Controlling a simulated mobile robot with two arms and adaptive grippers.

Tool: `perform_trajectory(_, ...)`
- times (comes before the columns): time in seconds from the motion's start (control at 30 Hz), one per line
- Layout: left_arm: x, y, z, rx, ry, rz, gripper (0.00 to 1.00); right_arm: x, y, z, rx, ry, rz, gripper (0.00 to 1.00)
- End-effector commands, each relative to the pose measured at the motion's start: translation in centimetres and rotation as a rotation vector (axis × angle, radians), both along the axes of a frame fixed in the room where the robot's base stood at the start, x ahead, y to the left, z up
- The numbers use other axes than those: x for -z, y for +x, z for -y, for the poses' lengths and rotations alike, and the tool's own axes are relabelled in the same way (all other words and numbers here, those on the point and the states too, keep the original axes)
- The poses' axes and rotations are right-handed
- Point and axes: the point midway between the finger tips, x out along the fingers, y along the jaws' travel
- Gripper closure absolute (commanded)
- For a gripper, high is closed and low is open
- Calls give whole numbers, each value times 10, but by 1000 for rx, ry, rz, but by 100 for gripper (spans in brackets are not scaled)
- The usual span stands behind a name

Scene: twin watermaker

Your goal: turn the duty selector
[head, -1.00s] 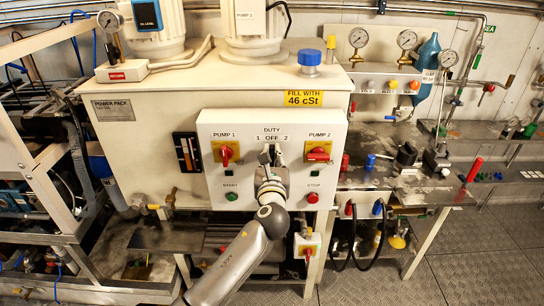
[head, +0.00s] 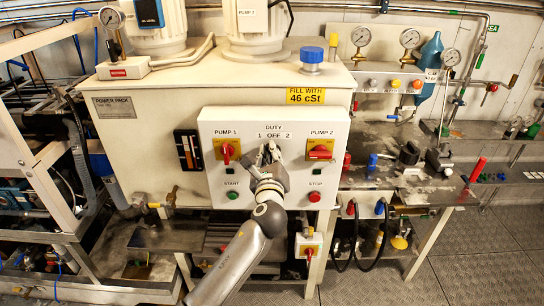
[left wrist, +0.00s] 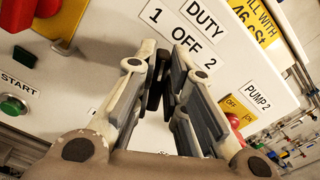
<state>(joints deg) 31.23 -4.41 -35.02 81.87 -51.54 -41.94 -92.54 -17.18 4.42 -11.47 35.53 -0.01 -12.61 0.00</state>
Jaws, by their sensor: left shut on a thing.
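The duty selector (left wrist: 155,82) is a small black knob under the "DUTY 1 OFF 2" label on the white control panel (head: 240,124). My left gripper (head: 268,152) reaches up to it from below in the head view and mostly hides it there. In the left wrist view my left gripper (left wrist: 160,78) has its fingertips closed on both sides of the black knob, below the OFF mark. That view is tilted, so the label slopes down to the right. Which mark the knob points at I cannot tell. My right gripper is in neither view.
Beside the selector are the red PUMP 1 switch (head: 227,152) and PUMP 2 switch (head: 320,151) on yellow plates. Below are the green START button (head: 233,195) and red STOP button (head: 314,196). A cluttered bench (head: 395,160) stands to the right, with open floor in front.

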Motion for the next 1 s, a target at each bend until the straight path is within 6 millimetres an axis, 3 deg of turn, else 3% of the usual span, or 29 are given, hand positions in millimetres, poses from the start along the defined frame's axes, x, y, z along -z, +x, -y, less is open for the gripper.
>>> perform_trajectory(0.4,4,0,-4,-1,-255,-1,100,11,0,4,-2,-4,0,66)
perform_trajectory(1.0,4,0,-5,0,-321,-2,100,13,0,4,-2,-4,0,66)
